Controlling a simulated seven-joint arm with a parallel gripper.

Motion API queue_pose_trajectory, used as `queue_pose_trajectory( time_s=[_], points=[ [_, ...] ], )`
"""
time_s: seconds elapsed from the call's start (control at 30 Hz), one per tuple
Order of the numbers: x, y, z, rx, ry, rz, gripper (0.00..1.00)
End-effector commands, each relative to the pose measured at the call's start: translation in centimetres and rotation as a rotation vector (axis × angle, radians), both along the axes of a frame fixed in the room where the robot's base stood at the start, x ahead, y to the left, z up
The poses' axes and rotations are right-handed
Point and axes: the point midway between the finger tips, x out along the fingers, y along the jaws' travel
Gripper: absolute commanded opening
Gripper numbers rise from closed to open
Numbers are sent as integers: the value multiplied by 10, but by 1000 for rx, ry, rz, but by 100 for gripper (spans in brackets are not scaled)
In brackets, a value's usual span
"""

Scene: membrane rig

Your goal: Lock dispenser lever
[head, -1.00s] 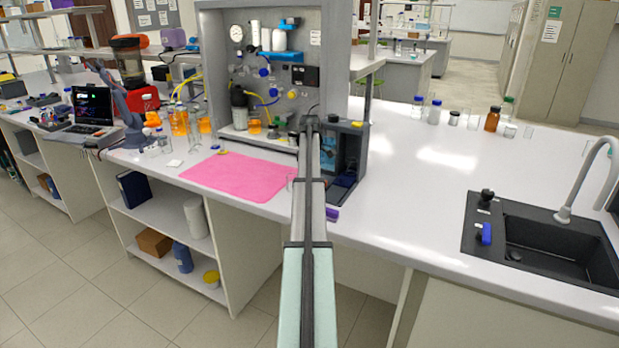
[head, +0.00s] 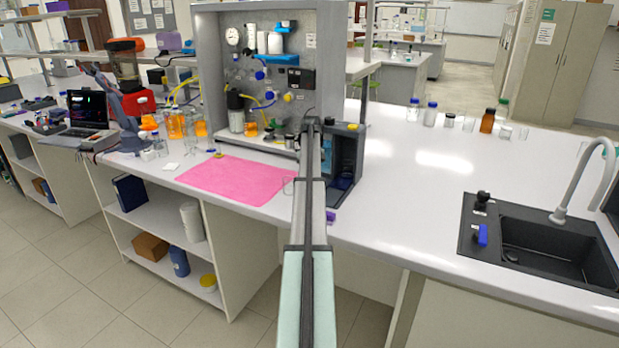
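A dark grey dispenser-like unit (head: 346,158) with an open front stands on the white bench, at the lower right of the grey rig panel (head: 217,85). I cannot make out its lever; my arm covers the unit's left side. My arm runs up the middle of the head view, and its visible far end lies just left of the unit's top. My gripper is hidden behind my arm, so neither its fingers nor anything in them shows.
A pink mat (head: 235,181) lies left of my arm. Orange-filled glassware (head: 176,125) and a laptop (head: 88,111) stand farther left. Several bottles (head: 431,115) line the back right. A black sink (head: 545,250) is at right. The bench between unit and sink is clear.

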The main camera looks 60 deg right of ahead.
Motion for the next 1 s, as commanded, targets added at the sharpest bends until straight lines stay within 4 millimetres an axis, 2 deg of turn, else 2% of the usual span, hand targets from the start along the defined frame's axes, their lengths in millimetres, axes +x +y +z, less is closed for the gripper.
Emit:
queue_pose_trajectory(
  time_s=[0.57,0.6,0.87,1.0],
  points=[
    [-1,-2,0,-1,0,-41,0],
    [-1,-2,0,-1,0,-41,24],
    [-1,-2,0,0,0,-40,49],
    [-1,-2,0,0,0,-39,49]
  ],
)
